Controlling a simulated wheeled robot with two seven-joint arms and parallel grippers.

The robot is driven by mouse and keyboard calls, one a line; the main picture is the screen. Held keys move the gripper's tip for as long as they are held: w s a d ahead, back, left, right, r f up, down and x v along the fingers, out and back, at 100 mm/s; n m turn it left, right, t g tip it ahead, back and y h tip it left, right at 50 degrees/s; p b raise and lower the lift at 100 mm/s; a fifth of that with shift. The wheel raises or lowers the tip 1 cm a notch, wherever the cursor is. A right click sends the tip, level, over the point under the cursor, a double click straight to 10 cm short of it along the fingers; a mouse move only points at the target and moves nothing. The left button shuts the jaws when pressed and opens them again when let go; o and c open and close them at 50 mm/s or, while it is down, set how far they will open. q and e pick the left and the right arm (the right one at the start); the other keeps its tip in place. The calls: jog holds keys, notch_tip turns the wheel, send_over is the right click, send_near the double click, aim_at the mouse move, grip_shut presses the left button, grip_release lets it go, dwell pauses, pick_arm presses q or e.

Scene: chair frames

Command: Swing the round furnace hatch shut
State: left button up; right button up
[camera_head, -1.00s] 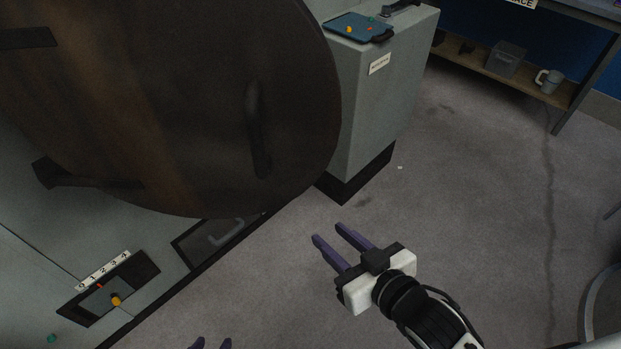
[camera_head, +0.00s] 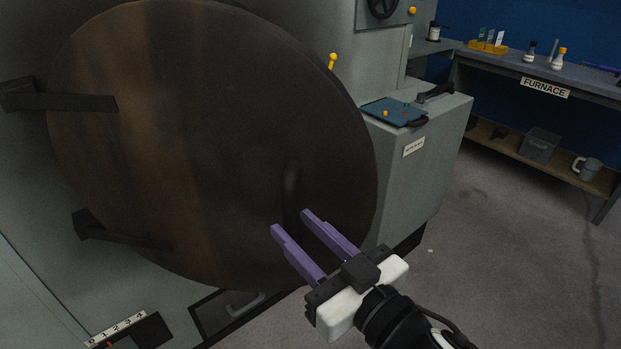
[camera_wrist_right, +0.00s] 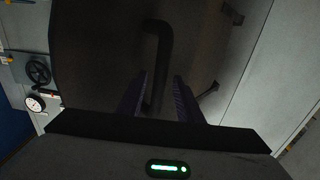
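The round furnace hatch (camera_head: 215,140) is a large dark brown disc filling the left and middle of the head view, hung on two black hinge straps at its left. Its dark bar handle (camera_head: 291,190) stands near the right side of its face. In the right wrist view the handle (camera_wrist_right: 155,55) runs down between or just behind the fingers. My right gripper (camera_head: 290,222) is open, its purple fingers pointing at the hatch near the handle's lower end. I cannot tell whether they touch it. My left gripper is not in view.
A grey cabinet (camera_head: 425,175) with a blue tray (camera_head: 394,111) on top stands right of the hatch. A bench labelled FURNACE (camera_head: 545,88) is at the back right. A numbered lever panel (camera_head: 130,335) is at the lower left. The floor at right is clear.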

jog(key=shift+x, duration=0.8)
jog(key=shift+s, duration=0.1)
jog(key=c, duration=0.4)
jog(key=shift+d, duration=0.1)
grip_shut()
jog(key=w+d+p, duration=0.2)
jog(key=w, duration=1)
jog(key=shift+d, duration=0.3)
jog(key=shift+w, duration=0.15)
jog(key=o, duration=0.6)
grip_release()
jog(key=shift+c, duration=0.2)
jog(key=shift+d, duration=0.1)
